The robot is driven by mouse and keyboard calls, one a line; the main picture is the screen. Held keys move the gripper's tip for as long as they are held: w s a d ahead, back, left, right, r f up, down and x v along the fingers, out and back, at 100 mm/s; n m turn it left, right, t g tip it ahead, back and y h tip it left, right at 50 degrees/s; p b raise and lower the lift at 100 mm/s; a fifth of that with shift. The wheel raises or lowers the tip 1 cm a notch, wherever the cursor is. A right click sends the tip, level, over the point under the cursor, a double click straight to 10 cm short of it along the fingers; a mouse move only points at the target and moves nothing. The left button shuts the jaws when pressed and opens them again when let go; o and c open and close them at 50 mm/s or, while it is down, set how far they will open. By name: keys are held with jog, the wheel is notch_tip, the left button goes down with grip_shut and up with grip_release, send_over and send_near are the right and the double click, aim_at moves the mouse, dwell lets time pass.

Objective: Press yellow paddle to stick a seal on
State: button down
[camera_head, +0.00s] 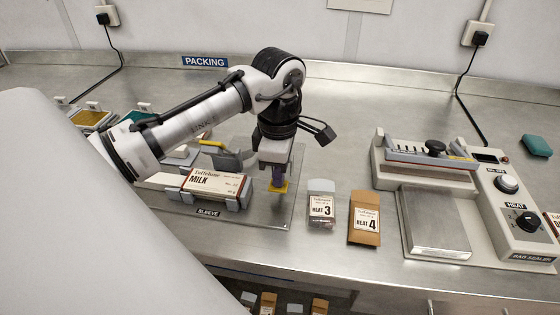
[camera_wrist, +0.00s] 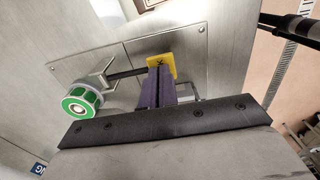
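The yellow paddle (camera_head: 284,188) sits at the right end of the metal sleeve station (camera_head: 262,217). It also shows in the wrist view (camera_wrist: 155,62), at the end of a dark lever beside a green seal roll (camera_wrist: 80,105). My gripper (camera_head: 277,184) points down with its purple fingers together and nothing visible between them. Its tips (camera_wrist: 160,70) overlap the paddle in both views; I cannot tell whether they touch or press it. A brown and white milk chocolate sleeve (camera_head: 212,184) lies in the station's holder, left of my gripper.
A Heat 3 pack (camera_head: 321,209) and a Heat 4 pack (camera_head: 364,220) lie to the right of the station. A bag sealer (camera_head: 437,222) stands further right. A teal block (camera_head: 537,146) lies at the far right. The steel bench behind my gripper is clear.

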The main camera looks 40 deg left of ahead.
jog(key=shift+f+b, duration=0.55)
jog(key=shift+f, duration=0.6)
notch_tip(320, 180, up, 10)
jog(key=p, duration=0.9)
jog(key=shift+r, duration=0.1)
dwell(0.4)
